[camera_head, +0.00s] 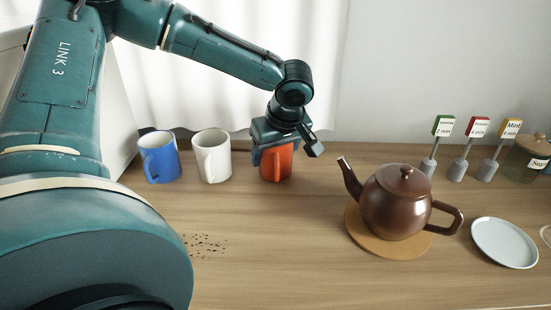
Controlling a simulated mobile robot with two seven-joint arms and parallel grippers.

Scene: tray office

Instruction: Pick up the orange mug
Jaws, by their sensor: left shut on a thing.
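The orange mug (276,166) stands at the back of the wooden counter, to the right of a white mug. My left gripper (277,150) comes down over it from above and is shut on it, with a finger on either side of the mug. The mug's rim is hidden behind the gripper. I cannot tell whether the mug's base touches the counter. My right gripper is not in view.
A white mug (213,158) and a blue mug (162,160) stand to the left. A brown teapot (392,207) sits on a round mat (362,236) at right. Tea signs (432,152), a jar (524,158) and a white plate (504,243) are further right. The front middle counter is clear except for dark crumbs (205,244).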

